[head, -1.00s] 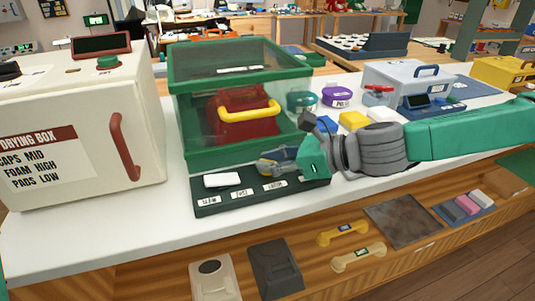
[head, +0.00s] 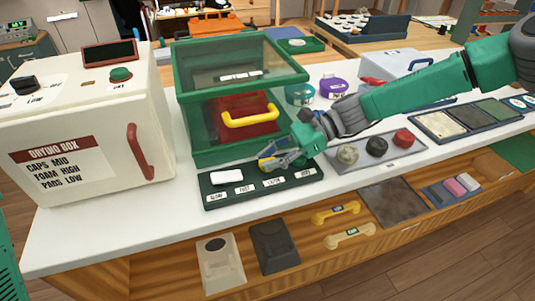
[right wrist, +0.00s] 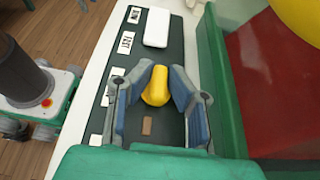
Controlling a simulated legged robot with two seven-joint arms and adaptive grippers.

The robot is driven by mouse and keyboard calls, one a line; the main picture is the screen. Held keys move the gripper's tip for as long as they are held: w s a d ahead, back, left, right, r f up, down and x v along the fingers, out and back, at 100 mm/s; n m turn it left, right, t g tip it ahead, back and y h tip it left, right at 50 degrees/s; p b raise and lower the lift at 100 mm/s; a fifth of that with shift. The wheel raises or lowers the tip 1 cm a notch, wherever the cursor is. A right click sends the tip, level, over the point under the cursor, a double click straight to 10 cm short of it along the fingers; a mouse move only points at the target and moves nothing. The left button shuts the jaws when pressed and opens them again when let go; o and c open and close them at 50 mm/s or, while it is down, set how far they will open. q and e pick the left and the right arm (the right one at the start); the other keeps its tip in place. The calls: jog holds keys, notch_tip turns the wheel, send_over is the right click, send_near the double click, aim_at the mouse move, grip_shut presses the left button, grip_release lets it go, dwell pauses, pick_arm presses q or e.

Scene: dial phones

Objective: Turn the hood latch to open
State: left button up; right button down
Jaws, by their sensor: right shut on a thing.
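The hood (head: 240,52) is a green-framed box with a clear top, and it looks closed. A red phone (head: 228,108) with a yellow handset (head: 250,117) is inside it. In front of the hood lies a dark green panel (head: 235,198) with several white labels and a white block (head: 227,177). My right gripper (head: 268,163) is low over this panel, at the hood's front. In the right wrist view, its fingers (right wrist: 158,98) are shut on a yellow knob, the latch (right wrist: 155,86). The knob's base is hidden. My left gripper is out of view.
A cream drying box (head: 85,120) with a red handle stands left of the hood. A grey tray (head: 358,166) with several round pieces lies to the right, near my right arm. Purple (head: 333,89) and teal round containers stand behind it. Handsets lie on the lower shelf.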

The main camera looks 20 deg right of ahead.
jog(key=shift+w+d+f, duration=0.1)
jog(key=shift+d, duration=0.05)
dwell(0.3)
jog(key=c, duration=1.5)
grip_release()
jog(key=shift+c, duration=0.2)
jog(key=shift+d, duration=0.1)
jog(key=shift+d, duration=0.1)
jog(key=v, duration=1.2)
jog(key=shift+w+d+f, duration=0.1)
jog(key=shift+w+f, duration=0.05)
